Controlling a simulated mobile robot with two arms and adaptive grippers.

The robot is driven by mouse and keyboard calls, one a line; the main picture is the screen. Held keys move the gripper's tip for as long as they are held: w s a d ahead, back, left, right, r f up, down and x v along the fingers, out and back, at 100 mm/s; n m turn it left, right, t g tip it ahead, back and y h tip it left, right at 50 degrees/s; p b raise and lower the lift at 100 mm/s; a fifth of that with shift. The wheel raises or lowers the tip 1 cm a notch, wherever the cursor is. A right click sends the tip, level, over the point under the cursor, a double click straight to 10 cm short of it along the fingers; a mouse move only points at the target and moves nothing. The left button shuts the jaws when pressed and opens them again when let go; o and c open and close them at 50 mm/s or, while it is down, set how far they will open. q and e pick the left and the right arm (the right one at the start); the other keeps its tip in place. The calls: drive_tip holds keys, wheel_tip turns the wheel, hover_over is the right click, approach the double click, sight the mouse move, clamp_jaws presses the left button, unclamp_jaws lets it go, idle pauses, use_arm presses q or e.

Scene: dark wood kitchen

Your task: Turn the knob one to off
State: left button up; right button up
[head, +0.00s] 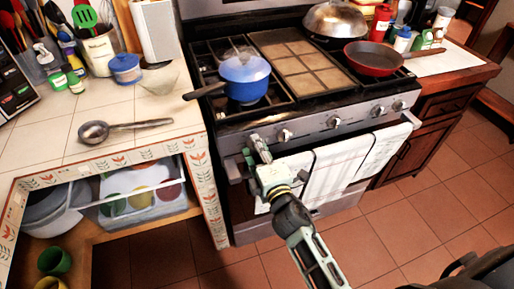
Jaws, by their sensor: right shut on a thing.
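The stove's front panel (308,127) carries a row of knobs. A silver knob (284,135) shows just right of my right gripper, with more knobs farther right (333,122). My right gripper (256,145) reaches up to the left end of the panel and is shut on the leftmost knob, which its fingers mostly hide. The knob's setting cannot be read. No flame is clearly visible under the blue pot (245,78) on the left burner. My left gripper is not in view.
White towels (335,168) hang on the oven handle below the knobs. The blue pot's handle sticks out left over the counter. A ladle (122,129) lies on the tiled counter (50,130). A red pan (373,58) and a domed lid (335,19) sit on the stove's right side.

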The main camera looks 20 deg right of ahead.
drive_tip(key=shift+a+r, duration=0.1)
drive_tip(key=shift+a, duration=0.05)
drive_tip(key=o, duration=1.1)
drive_tip(key=shift+s, duration=0.1)
drive_tip(key=s, duration=1.2)
drive_tip(key=shift+d, duration=0.25)
drive_tip(key=shift+w, duration=0.1)
